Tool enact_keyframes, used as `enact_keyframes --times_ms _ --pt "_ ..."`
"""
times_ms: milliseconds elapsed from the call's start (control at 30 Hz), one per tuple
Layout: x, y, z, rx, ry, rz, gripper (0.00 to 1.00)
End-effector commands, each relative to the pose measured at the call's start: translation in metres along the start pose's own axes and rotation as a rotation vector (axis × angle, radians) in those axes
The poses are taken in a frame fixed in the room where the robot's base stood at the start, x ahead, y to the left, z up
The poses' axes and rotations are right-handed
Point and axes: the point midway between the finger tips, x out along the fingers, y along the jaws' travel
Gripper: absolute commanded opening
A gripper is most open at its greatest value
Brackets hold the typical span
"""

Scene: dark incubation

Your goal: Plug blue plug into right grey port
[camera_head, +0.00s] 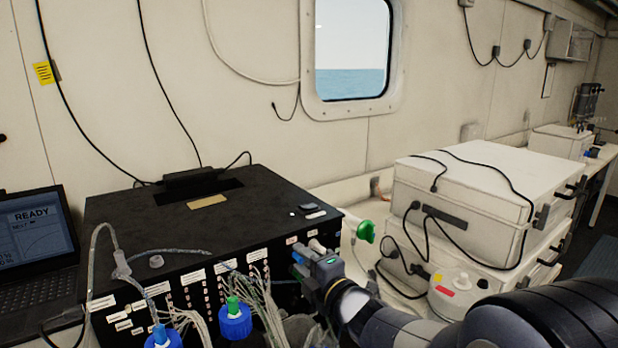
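A light-blue plug (159,334) shows on a blue bottle cap (172,342) at the bottom left, beside clear tubing. It is partly cut off by the frame edge. A round grey fitting (155,261) shows at the left of the black box (110,225), and a smaller pale grey fitting (317,245) at its right end. I cannot tell for sure which are the grey ports. My gripper (312,278) is close to the box's right front, just below the pale fitting. Its fingertips are small and dark, so whether it is open or holds anything is unclear.
A second blue cap (234,325) with a green plug (233,305) stands before the box amid loose pale wires. A laptop (38,245) is at left. A green knob (365,231) and white cases (470,195) with black cables are right of my gripper.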

Motion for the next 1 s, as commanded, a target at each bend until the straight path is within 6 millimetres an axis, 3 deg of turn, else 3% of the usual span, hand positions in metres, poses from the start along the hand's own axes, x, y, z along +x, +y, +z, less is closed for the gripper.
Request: enact_keyframes --times_ms 200,633,1000 --pt "0.0 0.0004 0.0 0.0 0.0 0.0 0.35" --pt "-0.0001 0.0003 0.0 0.0 0.0 0.0 0.0" --pt "-0.0004 0.0002 0.0 0.0 0.0 0.0 0.0"
